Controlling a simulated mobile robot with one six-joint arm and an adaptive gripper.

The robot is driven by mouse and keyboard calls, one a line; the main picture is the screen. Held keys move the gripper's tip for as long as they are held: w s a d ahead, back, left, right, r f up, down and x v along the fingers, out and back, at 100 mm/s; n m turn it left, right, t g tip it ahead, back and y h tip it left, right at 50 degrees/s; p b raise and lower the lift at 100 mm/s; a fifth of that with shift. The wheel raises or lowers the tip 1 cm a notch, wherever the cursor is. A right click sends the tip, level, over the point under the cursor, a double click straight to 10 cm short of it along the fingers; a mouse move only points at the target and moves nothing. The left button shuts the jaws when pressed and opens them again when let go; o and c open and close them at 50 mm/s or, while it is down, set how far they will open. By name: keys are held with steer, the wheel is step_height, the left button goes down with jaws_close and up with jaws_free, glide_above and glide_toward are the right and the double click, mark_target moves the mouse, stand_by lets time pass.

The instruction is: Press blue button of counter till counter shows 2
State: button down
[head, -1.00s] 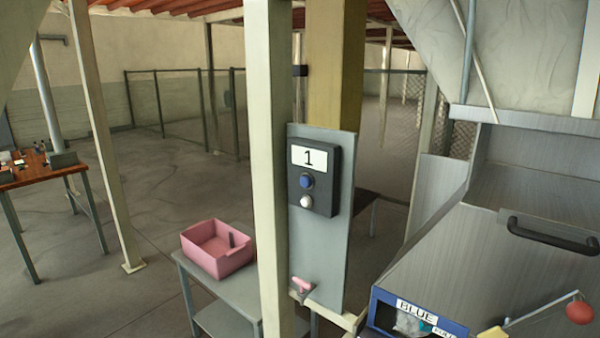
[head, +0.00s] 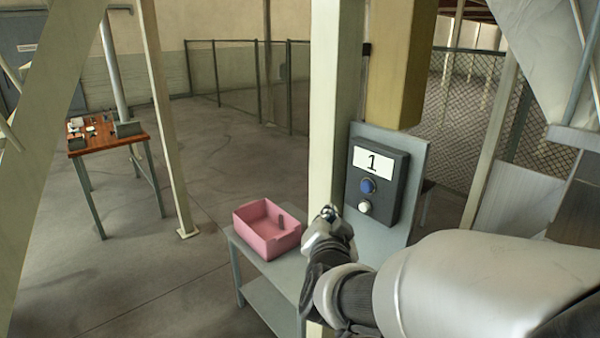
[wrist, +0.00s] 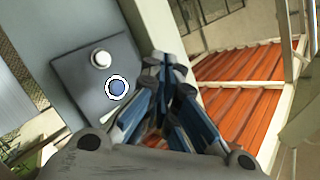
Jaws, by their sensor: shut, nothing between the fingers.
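The counter (head: 384,180) is a dark box on a grey upright panel, and its white display (head: 373,162) reads 1. Its blue button (head: 368,186) sits below the display, with a white button (head: 364,207) under it. My gripper (head: 328,212) is shut and empty, left of the counter and in front of the pale post. In the wrist view, the shut fingers (wrist: 168,62) are to the right of the blue button (wrist: 117,87) and the white button (wrist: 101,58). They look apart from both buttons. The display cannot be read in the wrist view.
A pink bin (head: 266,232) stands on a small grey table (head: 275,288) left of the pale post (head: 335,110). A wooden table (head: 108,140) with small items is at the far left. Open floor lies between them.

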mark_target(367, 186)
steer(key=shift+w+a+r+m+h, duration=0.15)
steer(key=shift+w+r+m+h, duration=0.15)
steer(key=shift+w, duration=0.25)
steer(key=w+d+b, duration=0.2)
steer(key=w+d, duration=0.3)
steer(key=d, duration=0.2)
stand_by(0.3)
steer(key=shift+w+d, duration=0.1)
steer(key=shift+w, duration=0.05)
stand_by(1.2)
steer(key=shift+w+d+b, duration=0.2)
steer(key=shift+d+b, duration=0.1)
steer(key=shift+b, duration=0.15)
